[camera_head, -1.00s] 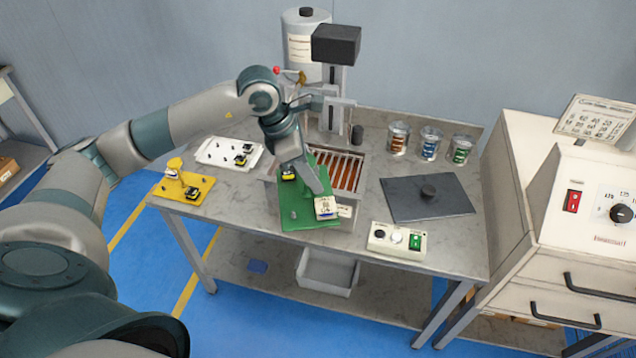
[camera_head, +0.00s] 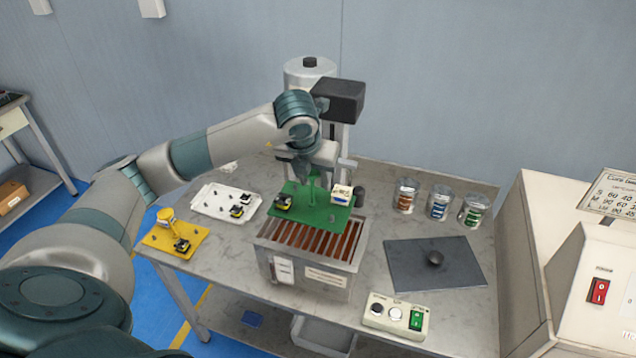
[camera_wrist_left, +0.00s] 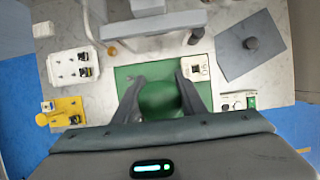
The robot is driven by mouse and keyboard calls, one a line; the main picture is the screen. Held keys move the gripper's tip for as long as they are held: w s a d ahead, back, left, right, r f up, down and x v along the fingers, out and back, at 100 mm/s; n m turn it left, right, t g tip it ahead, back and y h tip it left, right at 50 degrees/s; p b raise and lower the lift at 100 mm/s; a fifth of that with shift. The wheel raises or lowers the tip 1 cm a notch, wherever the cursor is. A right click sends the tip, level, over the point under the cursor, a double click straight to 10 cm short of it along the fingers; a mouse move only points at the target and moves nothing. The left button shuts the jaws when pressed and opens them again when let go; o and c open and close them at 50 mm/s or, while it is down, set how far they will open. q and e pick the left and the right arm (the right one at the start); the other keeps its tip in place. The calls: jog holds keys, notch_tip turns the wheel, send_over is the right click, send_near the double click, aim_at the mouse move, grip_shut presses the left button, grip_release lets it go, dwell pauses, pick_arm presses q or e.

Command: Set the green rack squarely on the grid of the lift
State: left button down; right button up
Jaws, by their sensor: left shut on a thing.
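The green rack (camera_head: 318,214) is a flat plate with an upright handle and small parts on it, including a black-and-yellow one and a white block. My left gripper (camera_head: 313,178) is shut on the rack's green handle (camera_wrist_left: 160,99), with a finger on each side in the wrist view. The rack looks roughly level and overlaps the back part of the slatted grid (camera_head: 300,236) in the head view. The grid's front slats show over a metal tank. I cannot tell the height gap between rack and grid. The lift (camera_head: 338,100) stands behind, partly hidden by my arm.
A white tray (camera_head: 212,201) and a yellow stand (camera_head: 190,242) are left of the tank (camera_head: 330,284). A dark lid (camera_head: 415,272), three cans (camera_head: 439,203) and a button box (camera_head: 385,312) are to the right. A white cylinder (camera_head: 296,76) stands behind the lift.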

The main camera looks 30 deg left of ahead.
aim_at(314, 205)
pick_arm(q)
jog(key=shift+s+r, duration=0.15)
jog(key=shift+s, duration=0.1)
jog(key=shift+w+f, duration=0.15)
jog(key=shift+f, duration=0.15)
jog(key=shift+f+b, duration=1.35)
jog(key=shift+f, duration=1.4)
jog(key=shift+f+b, duration=0.65)
jog(key=shift+b, duration=0.1)
jog(key=shift+b, duration=0.75)
jog(key=shift+f+b, duration=0.8)
jog(key=shift+b, duration=0.1)
jog(key=c, duration=1)
grip_release()
jog(key=shift+c, duration=0.2)
